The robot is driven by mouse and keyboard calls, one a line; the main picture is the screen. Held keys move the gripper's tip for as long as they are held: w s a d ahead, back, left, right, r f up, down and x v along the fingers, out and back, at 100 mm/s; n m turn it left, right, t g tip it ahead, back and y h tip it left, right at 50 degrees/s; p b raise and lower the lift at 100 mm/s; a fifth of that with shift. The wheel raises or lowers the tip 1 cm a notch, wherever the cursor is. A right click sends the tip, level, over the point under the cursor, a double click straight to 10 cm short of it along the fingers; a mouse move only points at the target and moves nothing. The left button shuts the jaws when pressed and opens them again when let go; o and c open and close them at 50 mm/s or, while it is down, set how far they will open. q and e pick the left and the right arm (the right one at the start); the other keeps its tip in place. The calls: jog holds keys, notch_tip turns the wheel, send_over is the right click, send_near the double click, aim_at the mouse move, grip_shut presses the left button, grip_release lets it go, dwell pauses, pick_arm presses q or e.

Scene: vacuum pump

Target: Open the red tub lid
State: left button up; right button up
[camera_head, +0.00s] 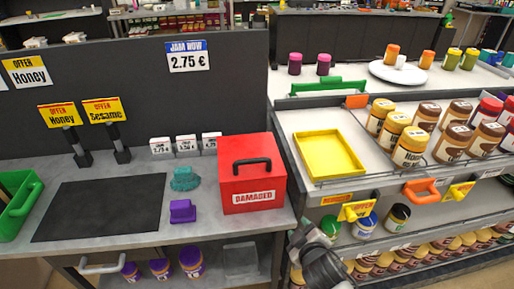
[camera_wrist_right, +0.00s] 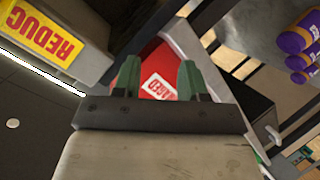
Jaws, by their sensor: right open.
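The red tub (camera_head: 252,190) stands at the right end of the grey counter, its front marked "DAMAGED". Its red lid (camera_head: 238,146) is closed on top, with a black arched handle (camera_head: 252,163). My right gripper (camera_head: 308,237) is low, to the right of the tub and below the counter top, apart from it. In the right wrist view my right gripper (camera_wrist_right: 158,80) is open and empty, with green fingers spread. The red tub (camera_wrist_right: 155,58) shows beyond and between them. The lid's handle is not visible there. My left gripper is not in view.
A black mat (camera_head: 100,210), a purple block (camera_head: 182,211) and a teal object (camera_head: 186,179) lie left of the tub. A shelf unit with a yellow tray (camera_head: 330,154) and several jars stands close on the right. A dark partition (camera_head: 130,90) rises behind the counter.

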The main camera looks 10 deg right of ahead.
jog(key=w+a+r+n+t+y, duration=0.2)
jog(key=r+n+t, duration=0.1)
jog(key=r, duration=0.6)
jog(key=w+a+r+n+t+y, duration=0.2)
jog(key=w+r+n+t, duration=0.1)
jog(key=r, duration=0.6)
jog(key=w+a+r+n+g+y, duration=0.1)
jog(key=a+r+n+g+y, duration=0.75)
jog(key=n+y, duration=1)
jog(key=n+g+h+p, duration=0.1)
jog(key=n+g+h, duration=0.8)
jog(key=n+h, duration=1.05)
send_near(256, 159)
jog(key=shift+n+y, duration=0.7)
jog(key=shift+y, duration=0.1)
jog(key=p+x, duration=0.1)
jog(key=x, duration=0.1)
jog(key=p+x, duration=0.1)
jog(key=x, duration=0.2)
jog(key=d+p+x, duration=0.1)
jog(key=x, duration=0.1)
jog(key=shift+w+f, duration=0.1)
jog(key=shift+f, duration=0.35)
jog(key=shift+w+a+f, duration=0.1)
jog(key=shift+a+f, duration=0.15)
jog(key=shift+f, duration=0.35)
